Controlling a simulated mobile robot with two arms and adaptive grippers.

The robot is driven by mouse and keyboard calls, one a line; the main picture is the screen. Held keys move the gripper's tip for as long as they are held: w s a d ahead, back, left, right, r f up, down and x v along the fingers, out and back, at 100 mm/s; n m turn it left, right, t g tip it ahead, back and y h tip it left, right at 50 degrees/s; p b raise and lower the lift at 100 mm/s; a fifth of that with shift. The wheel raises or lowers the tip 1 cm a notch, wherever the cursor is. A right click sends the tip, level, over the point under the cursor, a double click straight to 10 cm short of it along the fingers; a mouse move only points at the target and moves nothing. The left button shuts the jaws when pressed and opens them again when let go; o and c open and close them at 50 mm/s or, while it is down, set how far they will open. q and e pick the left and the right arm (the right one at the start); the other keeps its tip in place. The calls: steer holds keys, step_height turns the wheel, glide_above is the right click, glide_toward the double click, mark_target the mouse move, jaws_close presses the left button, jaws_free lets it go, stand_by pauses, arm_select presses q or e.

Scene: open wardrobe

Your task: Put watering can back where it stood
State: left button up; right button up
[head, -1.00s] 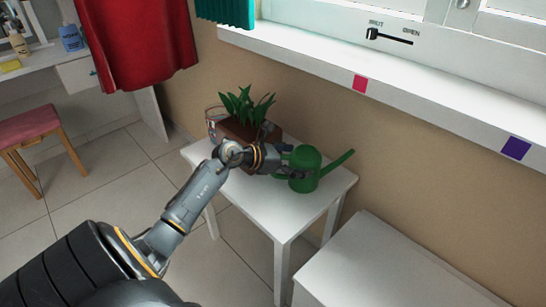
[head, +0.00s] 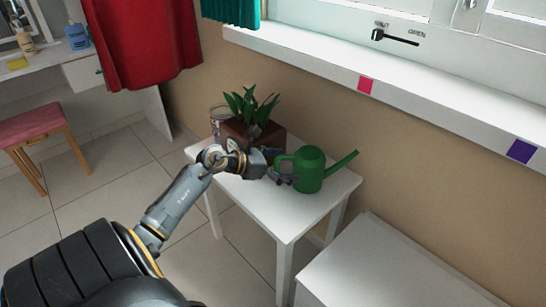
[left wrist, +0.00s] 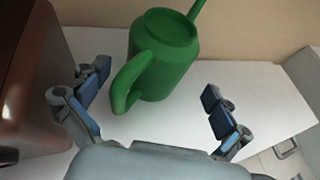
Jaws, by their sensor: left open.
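The green watering can (head: 311,170) stands upright on the small white table (head: 265,208), with its spout pointing right and its handle toward my gripper. My left gripper (head: 283,170) is open, just to the left of the can at its handle side. In the left wrist view the can (left wrist: 170,55) stands beyond the open fingers (left wrist: 152,92), with its handle reaching back between them. The fingers show no hold on it. My right gripper is in neither view.
A brown planter (head: 238,136) with a green plant stands left of the can, close to my gripper; it also fills the left of the wrist view (left wrist: 30,80). A glass (head: 217,118) is behind it. A white cabinet (head: 385,265) is at right. The table's front is clear.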

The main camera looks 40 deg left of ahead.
arm_select(q)
steer(key=shift+s+a, duration=0.3)
steer(key=shift+s, duration=0.3)
steer(key=shift+s+a, duration=0.25)
steer(key=shift+s, duration=0.4)
steer(key=shift+s+a, duration=0.3)
steer(key=shift+s, duration=0.3)
